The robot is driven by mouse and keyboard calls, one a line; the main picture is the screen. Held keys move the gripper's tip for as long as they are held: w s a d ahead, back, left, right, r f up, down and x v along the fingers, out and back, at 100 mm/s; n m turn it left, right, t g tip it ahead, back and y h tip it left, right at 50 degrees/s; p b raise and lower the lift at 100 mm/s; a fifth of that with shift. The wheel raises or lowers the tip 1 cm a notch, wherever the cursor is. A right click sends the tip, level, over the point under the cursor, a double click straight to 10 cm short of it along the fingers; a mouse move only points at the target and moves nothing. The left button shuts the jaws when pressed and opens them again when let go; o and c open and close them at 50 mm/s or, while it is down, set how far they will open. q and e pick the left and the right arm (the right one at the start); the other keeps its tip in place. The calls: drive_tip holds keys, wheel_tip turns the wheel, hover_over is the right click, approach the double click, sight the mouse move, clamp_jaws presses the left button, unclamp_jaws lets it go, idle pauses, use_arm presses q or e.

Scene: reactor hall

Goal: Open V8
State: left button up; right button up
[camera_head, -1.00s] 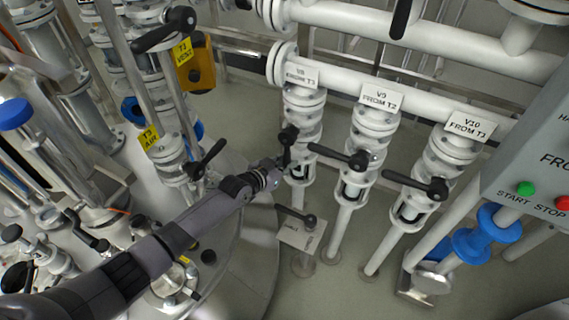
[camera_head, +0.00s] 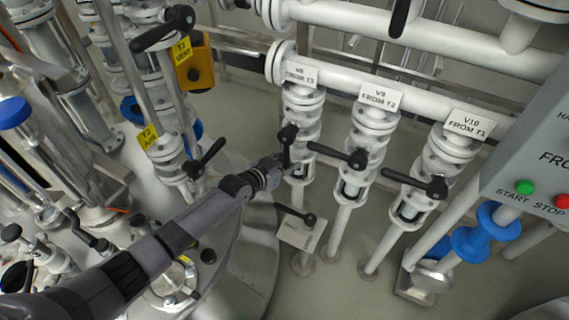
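The V8 valve (camera_head: 303,116) is the leftmost of three white vertical valve lines, under the label "V8 FROM T3" (camera_head: 299,75). Its black handle (camera_head: 287,146) points down along the pipe, with a round knob near its upper end. My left gripper (camera_head: 277,168) is at the end of the dark arm from the lower left, right beside the lower part of this handle. It seems to touch the handle, but its fingers are too small and hidden to tell open from shut. My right gripper is not in view.
The V9 handle (camera_head: 340,155) and V10 handle (camera_head: 416,183) stick out leftward to the right of V8. A lower black handle (camera_head: 296,214) sits beneath V8 by a small plate. A grey panel (camera_head: 540,150) with START and STOP buttons stands at right. Tank tops and pipes fill the left.

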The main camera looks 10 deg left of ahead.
use_arm(q)
drive_tip(key=v, duration=1.2)
drive_tip(key=shift+d, duration=0.1)
